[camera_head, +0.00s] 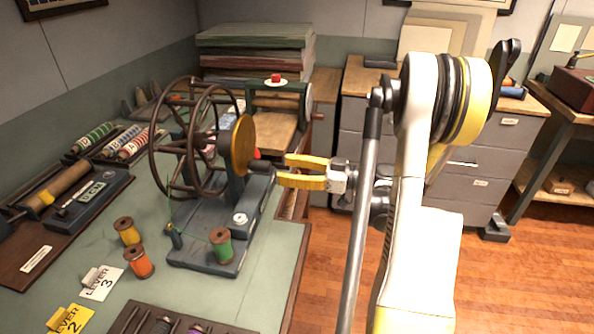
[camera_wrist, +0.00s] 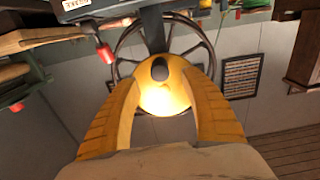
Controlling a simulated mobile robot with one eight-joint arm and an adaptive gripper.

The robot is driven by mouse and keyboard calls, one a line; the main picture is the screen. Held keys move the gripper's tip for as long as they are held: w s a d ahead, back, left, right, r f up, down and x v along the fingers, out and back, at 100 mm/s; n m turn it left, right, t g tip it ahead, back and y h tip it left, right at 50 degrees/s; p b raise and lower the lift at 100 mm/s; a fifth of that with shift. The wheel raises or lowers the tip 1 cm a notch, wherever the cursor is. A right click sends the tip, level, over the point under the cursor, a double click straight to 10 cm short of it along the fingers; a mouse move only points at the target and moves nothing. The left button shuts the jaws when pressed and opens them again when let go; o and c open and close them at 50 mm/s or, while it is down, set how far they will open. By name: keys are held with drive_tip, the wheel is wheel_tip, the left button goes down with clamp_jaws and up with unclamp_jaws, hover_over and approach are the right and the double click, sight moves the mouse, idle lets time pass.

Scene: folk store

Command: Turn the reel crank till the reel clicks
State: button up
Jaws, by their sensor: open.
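The reel (camera_head: 190,140) has a large brown spoked wheel on a dark grey stand on the green table. A round brass-yellow disc (camera_head: 242,145) sits on its right side and also shows in the wrist view (camera_wrist: 165,100). A dark rounded knob, seemingly the crank handle (camera_head: 262,167), stands out from the disc; in the wrist view the knob (camera_wrist: 159,68) lies between the fingertips. My gripper (camera_head: 283,168) has yellow fingers, spread apart just right of the knob, pointing left. In the wrist view my gripper (camera_wrist: 162,76) is open around the knob's line; contact cannot be told.
A red knob (camera_wrist: 104,52) is near the left finger. Green (camera_head: 221,245), orange (camera_head: 139,262) and yellow (camera_head: 127,231) thread spools stand close to the reel base. A press (camera_head: 278,100) stands behind. Grey drawers (camera_head: 470,165) are at right; the floor (camera_head: 520,270) there is clear.

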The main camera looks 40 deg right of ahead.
sight(263, 166)
drive_tip(key=shift+x, duration=3.1)
drive_tip(key=c, duration=1)
